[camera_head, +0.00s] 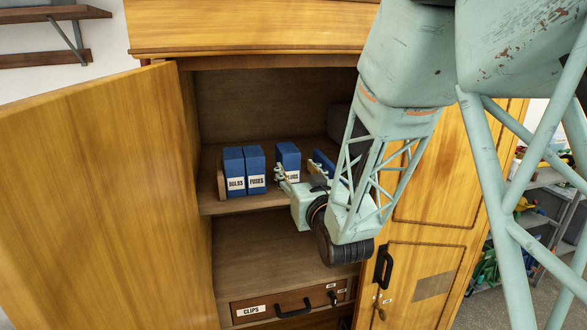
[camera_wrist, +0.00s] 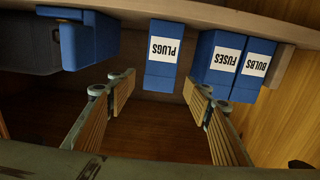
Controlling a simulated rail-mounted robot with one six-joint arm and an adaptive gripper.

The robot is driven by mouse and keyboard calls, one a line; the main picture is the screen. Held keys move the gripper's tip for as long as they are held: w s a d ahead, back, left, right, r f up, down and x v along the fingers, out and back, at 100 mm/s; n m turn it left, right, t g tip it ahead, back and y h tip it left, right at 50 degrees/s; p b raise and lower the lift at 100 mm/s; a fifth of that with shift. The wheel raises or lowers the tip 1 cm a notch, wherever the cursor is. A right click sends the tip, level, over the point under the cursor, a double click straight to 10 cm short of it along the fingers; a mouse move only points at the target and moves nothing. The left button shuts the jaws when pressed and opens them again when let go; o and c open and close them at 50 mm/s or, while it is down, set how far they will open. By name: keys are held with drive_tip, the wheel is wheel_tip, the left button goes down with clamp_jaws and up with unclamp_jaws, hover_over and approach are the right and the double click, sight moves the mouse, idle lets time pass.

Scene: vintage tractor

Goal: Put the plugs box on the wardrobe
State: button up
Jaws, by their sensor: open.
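The plugs box (camera_head: 289,153) is a blue upright box with a white label. It stands on the upper inner shelf of the open wooden wardrobe (camera_head: 260,40). In the wrist view the picture is upside down, and the plugs box (camera_wrist: 164,48) shows between and beyond my fingertips. My gripper (camera_head: 299,171) is open and empty at the shelf front, just before the plugs box, and partly covers its label in the head view. In the wrist view my gripper (camera_wrist: 159,88) has one finger toward each side of the box, with no contact visible.
The fuses box (camera_head: 256,168) and bulbs box (camera_head: 234,170) stand left of the plugs box. Another blue box (camera_wrist: 92,40) stands on its other side, beside a dark grey object (camera_wrist: 28,42). The open left door (camera_head: 95,200) bounds the opening. A clips drawer (camera_head: 262,310) is below.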

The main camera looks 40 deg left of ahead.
drive_tip(key=shift+s+d, duration=0.4)
drive_tip(key=shift+d, duration=0.15)
idle(0.4)
